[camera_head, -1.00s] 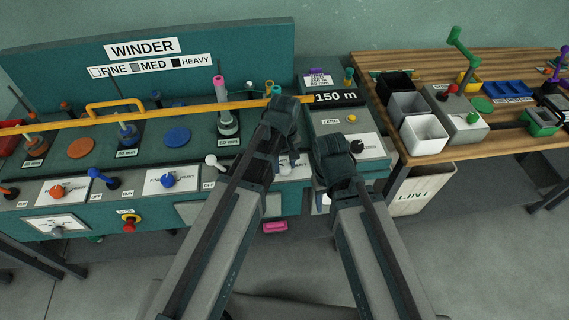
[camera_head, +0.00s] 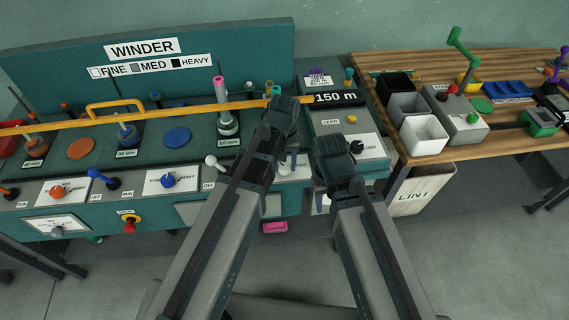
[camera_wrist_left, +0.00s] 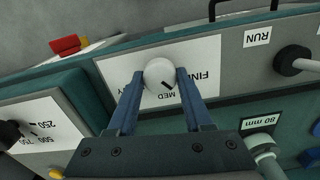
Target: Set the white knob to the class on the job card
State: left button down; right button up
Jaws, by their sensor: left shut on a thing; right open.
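The white knob (camera_wrist_left: 159,74) sits on a white label plate (camera_wrist_left: 205,57) in the left wrist view. My left gripper (camera_wrist_left: 160,82) is shut on it, one blue finger on each side. The knob's black mark points to the lower right, between the printed MED and FINE. In the head view my left gripper (camera_head: 288,162) hides the knob. My right gripper (camera_head: 320,197) hangs open at the machine's front edge, partly hidden by its arm. A small card with a purple top (camera_head: 318,80) stands at the back; its text is too small to read.
The winder has other knobs, orange (camera_head: 57,191) and blue (camera_head: 167,181), and a white lever (camera_head: 215,162) near the left arm. A yellow bar (camera_head: 185,110) crosses the machine. A 150 m display (camera_head: 336,98) is beyond the right arm. A wooden bench (camera_head: 470,145) stands at the right.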

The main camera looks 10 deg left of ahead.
aim_at(285, 166)
pick_arm(q)
jog(key=m, duration=0.3)
jog(key=shift+m, duration=2.1)
jog(key=shift+c, duration=1.5)
grip_release()
jog(key=shift+r, duration=0.1)
notch_tip(285, 166, up, 14)
jog(key=p, duration=1.3)
jog(key=shift+f+p, duration=0.2)
jog(key=shift+p, duration=0.2)
